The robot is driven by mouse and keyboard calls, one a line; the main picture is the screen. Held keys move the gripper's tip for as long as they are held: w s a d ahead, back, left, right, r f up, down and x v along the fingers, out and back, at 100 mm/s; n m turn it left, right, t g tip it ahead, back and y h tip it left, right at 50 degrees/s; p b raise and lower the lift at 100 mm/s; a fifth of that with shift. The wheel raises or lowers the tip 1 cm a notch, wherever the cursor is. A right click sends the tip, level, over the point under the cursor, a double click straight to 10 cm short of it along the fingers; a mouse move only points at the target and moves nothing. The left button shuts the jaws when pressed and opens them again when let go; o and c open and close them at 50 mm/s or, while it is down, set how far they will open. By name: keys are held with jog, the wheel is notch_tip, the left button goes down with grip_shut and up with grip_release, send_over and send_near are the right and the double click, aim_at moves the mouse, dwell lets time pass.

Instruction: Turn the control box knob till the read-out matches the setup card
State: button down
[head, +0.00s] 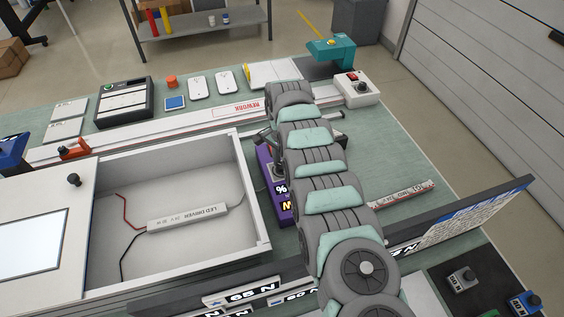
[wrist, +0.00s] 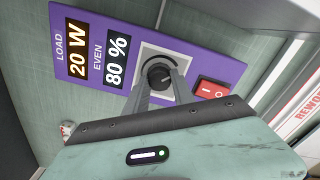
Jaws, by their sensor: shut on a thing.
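The purple control box (wrist: 110,30) fills the upper part of the wrist view. Its read-outs show LOAD 20 W (wrist: 77,52) and EVEN 80 % (wrist: 116,61). My gripper (wrist: 160,88) is shut on the black knob (wrist: 158,72), with one finger on each side. A red rocker switch (wrist: 212,88) sits right of the knob. In the head view the purple box (head: 264,160) lies partly behind my arm, which hides the knob and fingertips. I cannot pick out the setup card with certainty.
An open lightbox frame (head: 252,190) with an LED driver (head: 187,217) lies left of the purple box. A printed board (head: 470,215) stands at right. A white box with a red switch (head: 357,90) is behind.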

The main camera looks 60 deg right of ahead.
jog(key=shift+r+n, duration=0.1)
jog(key=shift+n, duration=0.2)
jog(key=shift+n+p, duration=0.4)
jog(key=shift+n, duration=0.2)
jog(key=shift+w+a+n, duration=0.1)
jog(key=shift+n, duration=0.7)
jog(key=n, duration=0.5)
jog(key=shift+n+b, duration=0.3)
jog(key=shift+b, duration=0.1)
jog(key=n, duration=0.4)
jog(key=shift+b, duration=0.4)
jog(key=n, duration=0.4)
jog(key=shift+n, duration=0.5)
jog(key=c, duration=1.1)
grip_release()
jog(key=shift+o, duration=0.2)
